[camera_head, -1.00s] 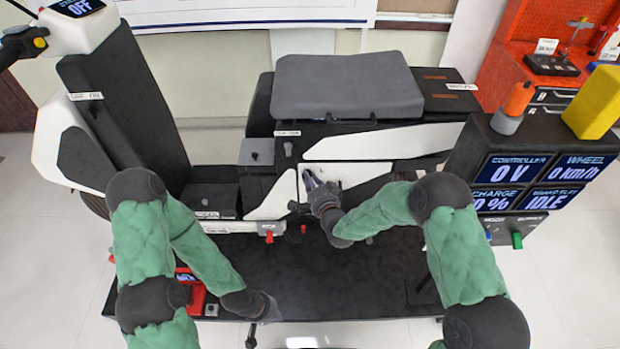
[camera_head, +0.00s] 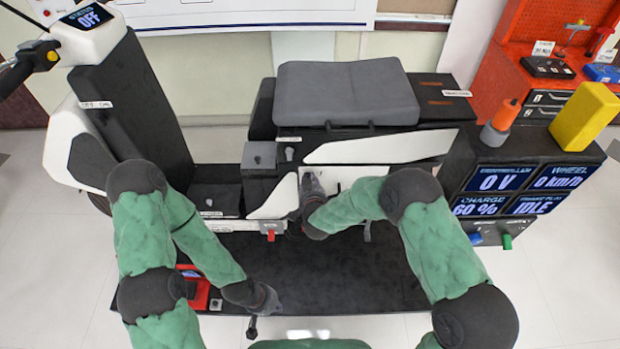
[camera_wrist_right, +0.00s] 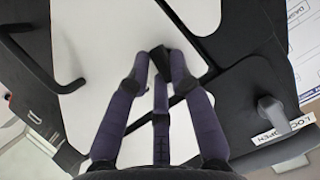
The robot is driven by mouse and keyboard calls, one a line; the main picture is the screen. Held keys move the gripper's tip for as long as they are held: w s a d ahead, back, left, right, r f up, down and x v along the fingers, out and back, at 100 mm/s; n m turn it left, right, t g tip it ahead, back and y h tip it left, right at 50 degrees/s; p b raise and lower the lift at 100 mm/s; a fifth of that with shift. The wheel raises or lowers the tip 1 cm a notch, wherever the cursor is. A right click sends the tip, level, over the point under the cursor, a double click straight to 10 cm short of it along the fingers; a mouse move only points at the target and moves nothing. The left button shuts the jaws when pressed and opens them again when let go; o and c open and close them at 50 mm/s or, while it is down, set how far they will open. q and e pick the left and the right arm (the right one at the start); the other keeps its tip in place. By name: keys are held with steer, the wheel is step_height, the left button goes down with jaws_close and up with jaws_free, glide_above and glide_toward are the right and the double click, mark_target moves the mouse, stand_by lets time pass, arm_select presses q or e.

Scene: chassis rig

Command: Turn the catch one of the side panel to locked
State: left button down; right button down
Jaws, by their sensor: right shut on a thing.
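The white side panel (camera_head: 345,173) is on the flank of the chassis, below the grey seat; it also fills much of the right wrist view (camera_wrist_right: 100,50). My right gripper (camera_head: 312,185) is at the panel's left end, and its arm hides part of the panel. In the right wrist view its purple fingers (camera_wrist_right: 160,62) close around a small dark catch (camera_wrist_right: 158,55) near the panel's edge. The catch's setting cannot be read. My left gripper (camera_head: 264,299) hangs low over the black platform, away from the panel; its fingers are too small to judge.
A grey lever (camera_wrist_right: 272,112) with a lock/open label is beside the panel. A red lever (camera_head: 271,234) is below the panel's left. The black platform (camera_head: 350,280) has free room. A display console (camera_head: 520,190) stands at right.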

steer(key=shift+a+n+h+p, duration=0.1)
steer(key=shift+n+h+p, duration=0.55)
steer(key=shift+n, duration=0.25)
steer(key=c, duration=1.4)
jaws_free()
steer(key=shift+o, duration=0.2)
steer(key=shift+s, duration=0.1)
steer(key=v, duration=1.1)
steer(key=shift+s+r, duration=0.25)
steer(key=shift+s, duration=0.1)
steer(key=shift+f, duration=0.1)
